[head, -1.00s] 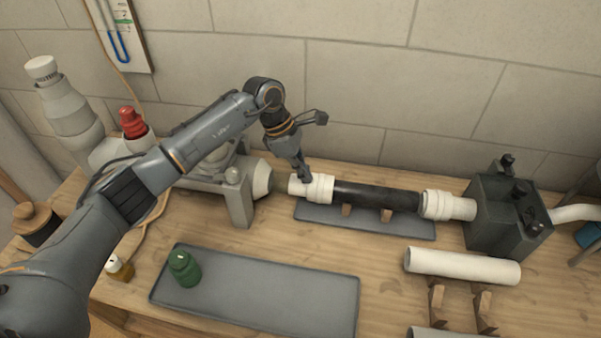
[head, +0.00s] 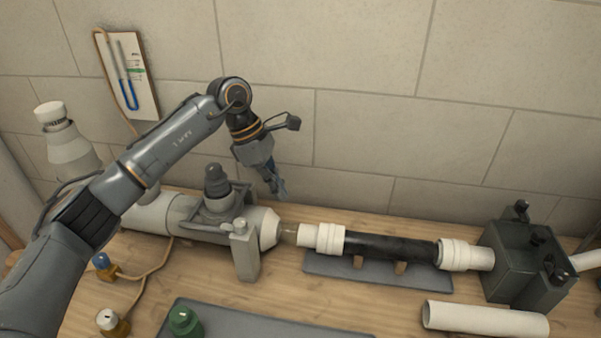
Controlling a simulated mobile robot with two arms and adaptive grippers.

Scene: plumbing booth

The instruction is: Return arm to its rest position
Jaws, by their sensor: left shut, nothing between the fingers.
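My left arm reaches in from the left side of the head view. Its gripper (head: 279,191) is shut and empty, pointing down. It hangs in front of the wall, above and to the left of the pipe assembly and clear of it in the picture. The assembly is a black pipe (head: 388,247) with a white coupling (head: 325,239) at its left end and another white coupling (head: 459,253) at its right end. It lies across wooden supports on a grey mat (head: 330,267). My right gripper is not in view.
A grey machine (head: 190,222) stands left of the pipe, with a thin tip facing the left coupling. A dark block with knobs (head: 512,265) stands at the right. A loose white pipe (head: 485,320), a grey tray (head: 270,328) and a green bottle (head: 184,322) are in front.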

